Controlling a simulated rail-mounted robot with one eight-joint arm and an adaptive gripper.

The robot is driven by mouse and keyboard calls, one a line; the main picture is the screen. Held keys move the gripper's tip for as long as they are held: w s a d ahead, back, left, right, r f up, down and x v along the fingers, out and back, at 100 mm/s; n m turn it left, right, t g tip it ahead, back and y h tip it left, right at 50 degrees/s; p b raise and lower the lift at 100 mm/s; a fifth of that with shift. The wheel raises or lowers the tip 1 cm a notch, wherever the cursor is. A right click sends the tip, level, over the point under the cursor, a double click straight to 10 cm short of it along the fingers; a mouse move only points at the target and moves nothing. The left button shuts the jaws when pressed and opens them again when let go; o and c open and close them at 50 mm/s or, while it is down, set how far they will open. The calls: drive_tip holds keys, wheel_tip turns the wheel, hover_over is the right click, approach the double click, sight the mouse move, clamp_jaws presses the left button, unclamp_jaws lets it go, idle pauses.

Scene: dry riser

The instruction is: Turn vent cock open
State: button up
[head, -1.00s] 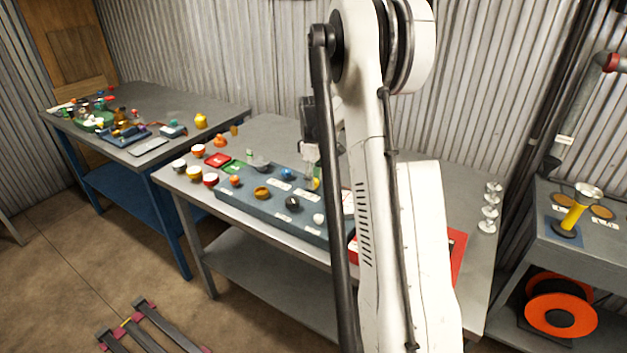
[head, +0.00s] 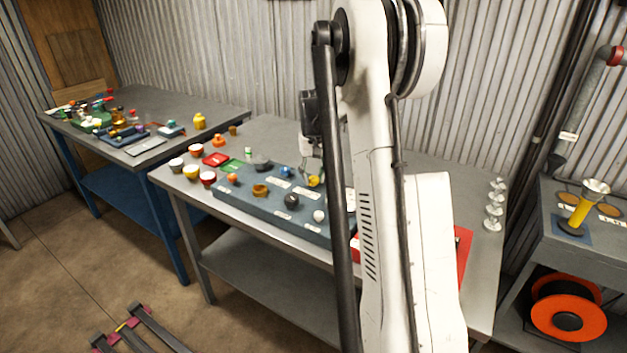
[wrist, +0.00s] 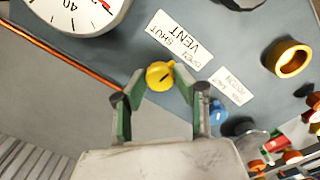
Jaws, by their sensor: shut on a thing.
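The vent cock is a small round yellow knob (wrist: 160,76) with a dark mark on its face and a short nub at its upper right. In the wrist view my gripper (wrist: 162,83) has its green-sided fingers on either side of the knob, shut on it. A white label (wrist: 180,40) reading VENT, SHUT and OPEN lies beside the knob, upside down in this view. In the head view the yellow knob (head: 314,181) shows at the back of the blue-grey panel (head: 240,198), under my gripper (head: 313,174). My arm hides the panel's right part.
A white dial gauge (wrist: 75,12), a copper-coloured rod (wrist: 70,68), a blue knob (wrist: 217,110) and a brass ring (wrist: 288,58) are near my gripper. Several cups and knobs stand at the table's left. Glass-like cups (head: 494,205) stand at its right.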

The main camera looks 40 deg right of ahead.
sight(314, 177)
drive_tip(key=m+b, duration=0.1)
drive_tip(key=m, duration=0.2)
drive_tip(key=shift+m, duration=0.3)
drive_tip(key=shift+m+b, duration=0.3)
drive_tip(key=shift+m, duration=1.6)
drive_tip(key=o, duration=1.1)
drive_tip(key=shift+o, duration=0.2)
wheel_tip(314, 177, up, 12)
